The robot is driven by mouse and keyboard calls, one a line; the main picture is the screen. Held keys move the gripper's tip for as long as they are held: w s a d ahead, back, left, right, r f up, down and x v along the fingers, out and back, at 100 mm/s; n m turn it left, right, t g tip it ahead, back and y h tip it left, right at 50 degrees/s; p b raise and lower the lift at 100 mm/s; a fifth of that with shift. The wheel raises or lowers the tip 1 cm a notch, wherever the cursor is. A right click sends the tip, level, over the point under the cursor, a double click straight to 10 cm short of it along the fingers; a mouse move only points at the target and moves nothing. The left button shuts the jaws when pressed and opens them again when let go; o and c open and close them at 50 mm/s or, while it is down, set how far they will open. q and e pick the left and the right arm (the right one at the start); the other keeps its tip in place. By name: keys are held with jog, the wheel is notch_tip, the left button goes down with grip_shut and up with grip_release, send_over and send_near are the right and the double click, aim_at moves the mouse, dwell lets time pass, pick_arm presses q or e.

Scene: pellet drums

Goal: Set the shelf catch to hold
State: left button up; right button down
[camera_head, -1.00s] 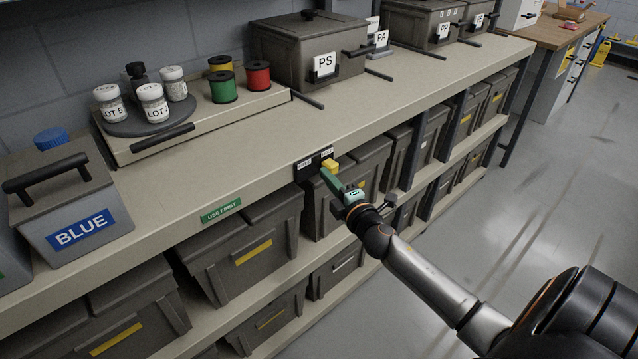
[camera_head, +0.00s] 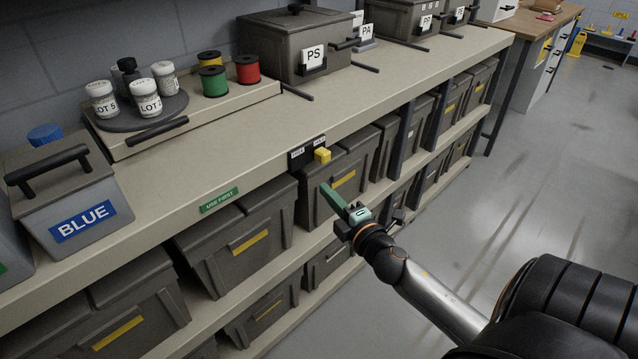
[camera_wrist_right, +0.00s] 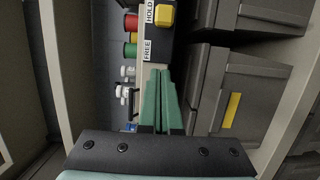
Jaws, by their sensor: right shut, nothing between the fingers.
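The shelf catch is a black plate (camera_head: 297,161) on the front edge of the worktop, with a yellow knob (camera_head: 322,156) at its right end. In the right wrist view the yellow knob (camera_wrist_right: 165,15) sits beside the HOLD label (camera_wrist_right: 150,12), away from the FREE label (camera_wrist_right: 147,50). My right gripper (camera_head: 326,188) has green fingers, shut and empty. It is in front of and below the knob, apart from it. Its closed fingers (camera_wrist_right: 161,75) also show in the right wrist view. My left gripper is not in view.
Grey bins (camera_head: 250,240) fill the shelves under the worktop (camera_head: 200,175). On top stand a BLUE drum (camera_head: 75,200), a turntable (camera_head: 165,112) with white jars, coloured spools and a PS box (camera_head: 290,50). The floor (camera_head: 540,190) at right is clear.

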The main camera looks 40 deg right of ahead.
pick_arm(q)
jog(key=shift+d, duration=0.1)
pick_arm(e)
jog(key=shift+s+a, duration=0.1)
jog(key=shift+s, duration=0.7)
pick_arm(q)
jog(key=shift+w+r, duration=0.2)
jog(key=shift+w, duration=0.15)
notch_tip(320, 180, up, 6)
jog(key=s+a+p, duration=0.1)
jog(key=p, duration=0.7)
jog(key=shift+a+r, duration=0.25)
pick_arm(e)
jog(key=s+a+f+m+g+y, duration=0.2)
jog(key=s+a+f+m+g, duration=0.2)
jog(key=s+a+f+m, duration=0.3)
jog(key=s+a+f+m+g+y, duration=0.3)
jog(key=s+a+f+m, duration=0.4)
jog(key=a, duration=0.7)
jog(key=s+f+g, duration=0.1)
jog(key=s+f, duration=0.1)
jog(key=s, duration=0.1)
jog(key=shift+a, duration=0.35)
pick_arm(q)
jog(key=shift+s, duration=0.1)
